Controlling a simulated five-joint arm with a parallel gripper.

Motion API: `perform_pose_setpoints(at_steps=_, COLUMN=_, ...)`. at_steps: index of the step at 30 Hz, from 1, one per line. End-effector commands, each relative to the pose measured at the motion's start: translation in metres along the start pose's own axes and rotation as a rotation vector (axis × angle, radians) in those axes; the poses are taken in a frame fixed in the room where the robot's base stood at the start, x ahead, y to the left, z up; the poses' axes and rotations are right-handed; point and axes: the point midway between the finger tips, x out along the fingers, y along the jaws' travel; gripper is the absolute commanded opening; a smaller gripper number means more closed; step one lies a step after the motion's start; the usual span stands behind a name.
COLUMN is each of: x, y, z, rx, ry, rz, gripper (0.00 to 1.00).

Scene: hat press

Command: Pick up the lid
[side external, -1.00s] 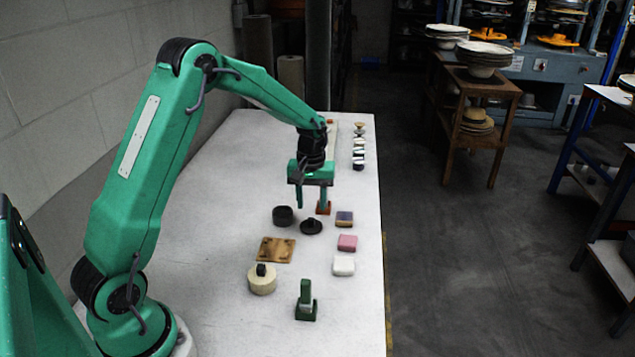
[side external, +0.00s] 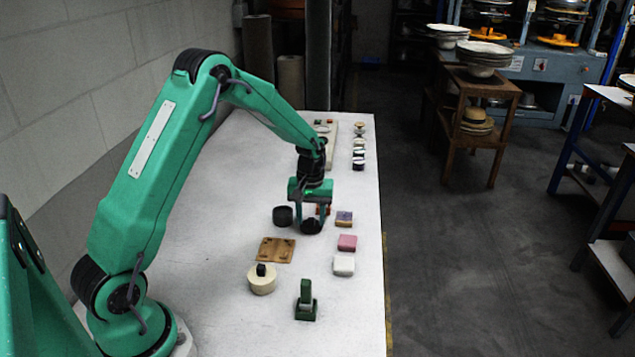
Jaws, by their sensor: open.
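A dark round lid (side external: 310,227) lies on the white table, just right of a small dark round pot (side external: 283,216). My gripper (side external: 311,217) is low over the lid, its fingers pointing down with the jaws apart. The fingers appear to be at either side of the lid's top. The lid's knob is hidden among the fingers, and I cannot tell whether they touch it. The lid still appears to rest on the table.
A wooden board (side external: 276,250), a cream round container with a black knob (side external: 262,281) and a green stand (side external: 306,301) are nearer the camera. A purple-topped block (side external: 344,218), a pink block (side external: 347,242) and a white block (side external: 344,265) line the right. Bare table lies left.

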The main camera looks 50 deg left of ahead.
Motion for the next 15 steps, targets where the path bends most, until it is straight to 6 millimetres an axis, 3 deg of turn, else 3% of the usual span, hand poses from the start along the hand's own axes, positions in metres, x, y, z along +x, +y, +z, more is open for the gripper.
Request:
perform_pose_setpoints(at_steps=3, x=-0.0002, y=0.0001, z=-0.0001, rx=0.0, ry=0.0, rz=0.0, gripper=0.38)
perform_pose_setpoints(at_steps=9, x=-0.0003, y=0.0, z=-0.0001, rx=0.0, ry=0.0, rz=0.0, gripper=0.0)
perform_pose_setpoints(at_steps=15, x=-0.0004, y=0.0001, z=-0.0001, rx=0.0, ry=0.0, rz=0.0, gripper=0.0)
